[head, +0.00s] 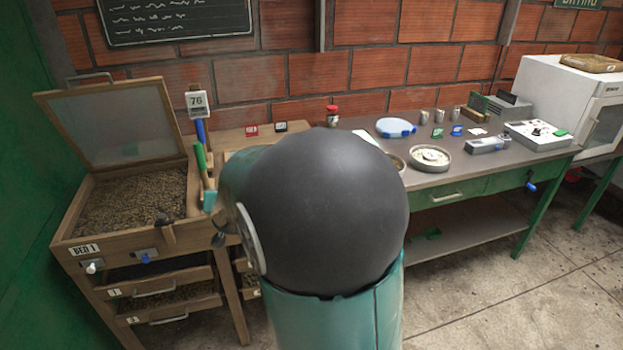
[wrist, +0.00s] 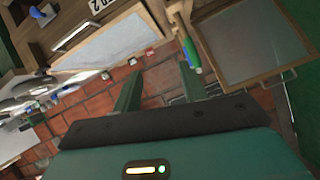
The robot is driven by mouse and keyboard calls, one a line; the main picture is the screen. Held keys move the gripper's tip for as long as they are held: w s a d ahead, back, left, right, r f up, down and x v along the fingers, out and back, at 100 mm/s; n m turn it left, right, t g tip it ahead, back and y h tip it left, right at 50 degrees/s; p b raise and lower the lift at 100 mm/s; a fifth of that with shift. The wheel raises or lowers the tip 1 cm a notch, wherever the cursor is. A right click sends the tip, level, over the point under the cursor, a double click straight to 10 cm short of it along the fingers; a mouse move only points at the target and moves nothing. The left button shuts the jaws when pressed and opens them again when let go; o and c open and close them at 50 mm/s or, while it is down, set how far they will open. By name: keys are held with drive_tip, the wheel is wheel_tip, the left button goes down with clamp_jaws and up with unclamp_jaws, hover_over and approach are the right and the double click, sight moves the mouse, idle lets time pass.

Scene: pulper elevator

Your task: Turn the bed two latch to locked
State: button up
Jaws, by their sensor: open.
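Bed two is mostly hidden behind my arm in the head view. In the wrist view, which is steeply rotated, its wooden front shows at the top with a partly cropped label ending in 2 (wrist: 97,5). A blue knob on a pale plate, which looks like the bed two latch (wrist: 40,13), shows at the top left; its setting cannot be told. My gripper (wrist: 160,85) is open, its two green fingers apart with nothing between them. It is apart from the latch. The gripper is not visible in the head view.
Bed one (head: 130,215) stands at left, lid raised, with its own blue latch (head: 146,258). A green-handled tool (head: 201,160) and a sign marked 76 (head: 197,101) stand beside it. A worktable (head: 460,180) with dishes and instruments is at right. Concrete floor (head: 500,280) is open in front.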

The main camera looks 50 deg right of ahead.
drive_tip(key=s+d+f+m+g+h, duration=0.25)
drive_tip(key=d+f+h, duration=0.2)
drive_tip(key=d, duration=0.35)
drive_tip(key=s+d+f+m+g+h, duration=0.25)
drive_tip(key=d+f, duration=0.25)
drive_tip(key=d, duration=0.3)
drive_tip(key=s+d+f+m+g+h, duration=0.2)
drive_tip(key=s+d+f+h, duration=0.2)
drive_tip(key=d, duration=0.4)
drive_tip(key=shift+n, duration=0.3)
drive_tip(key=x, duration=0.8)
drive_tip(key=w+x, duration=0.1)
drive_tip(key=x, duration=0.4)
drive_tip(key=shift+r, duration=0.2)
drive_tip(key=c, duration=0.9)
